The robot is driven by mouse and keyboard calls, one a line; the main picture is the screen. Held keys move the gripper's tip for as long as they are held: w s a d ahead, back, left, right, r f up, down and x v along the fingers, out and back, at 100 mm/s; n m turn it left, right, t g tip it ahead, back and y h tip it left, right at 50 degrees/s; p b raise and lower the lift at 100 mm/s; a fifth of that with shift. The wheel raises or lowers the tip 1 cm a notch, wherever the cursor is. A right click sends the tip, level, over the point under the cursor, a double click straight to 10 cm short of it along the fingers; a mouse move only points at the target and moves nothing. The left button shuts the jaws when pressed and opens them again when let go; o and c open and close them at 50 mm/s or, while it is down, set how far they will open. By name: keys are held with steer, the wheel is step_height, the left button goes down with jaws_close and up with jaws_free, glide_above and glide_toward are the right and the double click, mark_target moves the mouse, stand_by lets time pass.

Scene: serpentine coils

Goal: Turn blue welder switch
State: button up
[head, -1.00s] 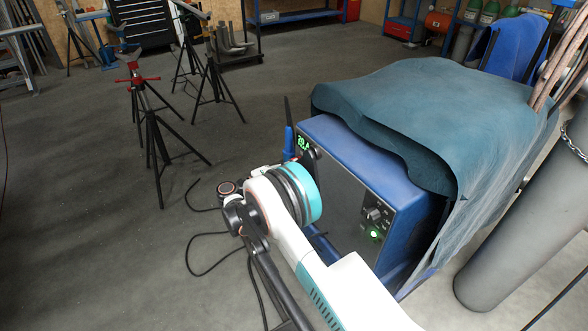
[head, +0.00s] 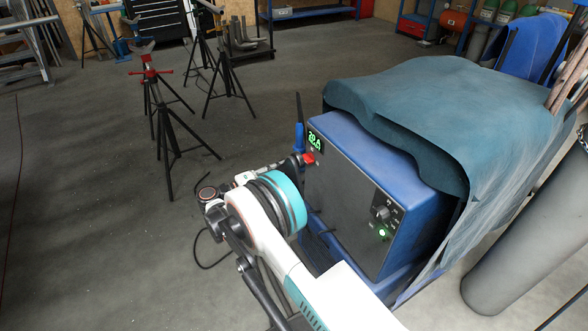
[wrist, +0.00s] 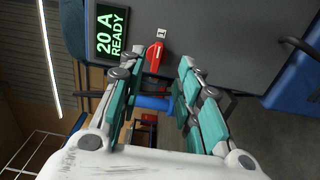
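The blue welder (head: 365,140) stands at the right with its dark front panel facing my arm. Its red switch (head: 309,159) sits under a lit green display (head: 315,140). In the wrist view the switch (wrist: 154,57) is a red lever with one end toward a small white label (wrist: 161,34); the display (wrist: 110,33) reads "20 A READY". My gripper (wrist: 156,70) is open, its two fingers on either side of the switch in the picture, with nothing between them. In the head view my gripper (head: 280,168) is just left of the switch, apart from it.
A teal cloth (head: 450,105) covers the welder's top. A grey knob (head: 382,213) and green light (head: 382,233) are lower on the panel. Black stands (head: 168,130) are at the left; the floor between is mostly clear.

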steer(key=shift+v, duration=1.5)
